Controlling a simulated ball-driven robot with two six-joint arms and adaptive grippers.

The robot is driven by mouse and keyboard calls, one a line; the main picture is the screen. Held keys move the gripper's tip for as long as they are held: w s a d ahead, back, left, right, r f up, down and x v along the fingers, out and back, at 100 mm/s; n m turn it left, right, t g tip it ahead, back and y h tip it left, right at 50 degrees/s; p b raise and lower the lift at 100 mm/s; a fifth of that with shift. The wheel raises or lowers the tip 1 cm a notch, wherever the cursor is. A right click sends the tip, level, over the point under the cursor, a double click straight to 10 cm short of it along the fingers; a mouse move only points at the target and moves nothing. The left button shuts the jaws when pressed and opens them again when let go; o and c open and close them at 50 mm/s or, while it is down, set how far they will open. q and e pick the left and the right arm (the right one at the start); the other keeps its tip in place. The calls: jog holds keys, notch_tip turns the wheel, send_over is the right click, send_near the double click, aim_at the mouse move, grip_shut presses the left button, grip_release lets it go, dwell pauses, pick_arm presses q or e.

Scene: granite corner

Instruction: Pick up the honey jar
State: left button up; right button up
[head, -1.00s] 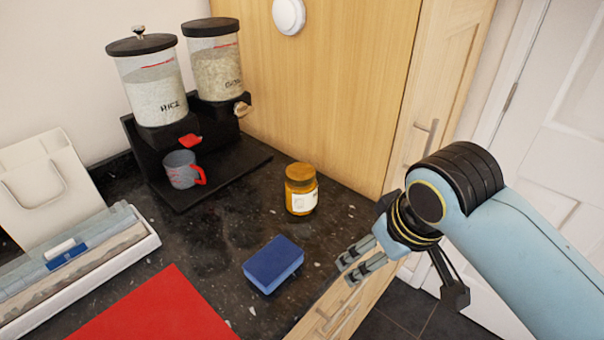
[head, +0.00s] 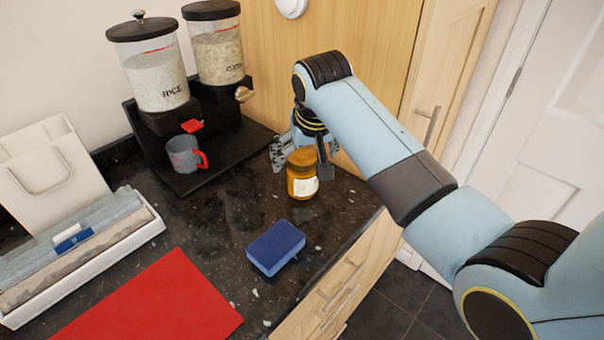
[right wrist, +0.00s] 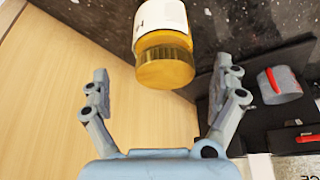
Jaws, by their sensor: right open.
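The honey jar (head: 301,188), amber with a gold lid and a white label, stands upright on the dark granite counter. It also shows in the right wrist view (right wrist: 165,62), its lid facing the camera and lying between the two spread fingers. My right gripper (head: 292,148) is open, just behind and above the jar in the head view, partly hidden by its own wrist and the jar. In the right wrist view my right gripper (right wrist: 160,80) has clear gaps on both sides of the lid; I see no contact. My left gripper is not in view.
A blue sponge (head: 276,247) lies in front of the jar. A black dispenser stand (head: 232,158) with rice and grain containers and a grey cup (head: 183,155) is left of it. The wooden cabinet panel (head: 285,60) rises close behind. A red mat (head: 150,305) lies front left.

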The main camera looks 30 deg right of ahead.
jog(key=shift+a+p+x, duration=0.15)
jog(key=shift+x, duration=1.2)
jog(key=shift+a+p+x, duration=0.1)
jog(key=shift+p+x, duration=0.05)
jog(key=shift+x, duration=1.2)
jog(key=shift+w, duration=0.1)
jog(key=c, duration=1.7)
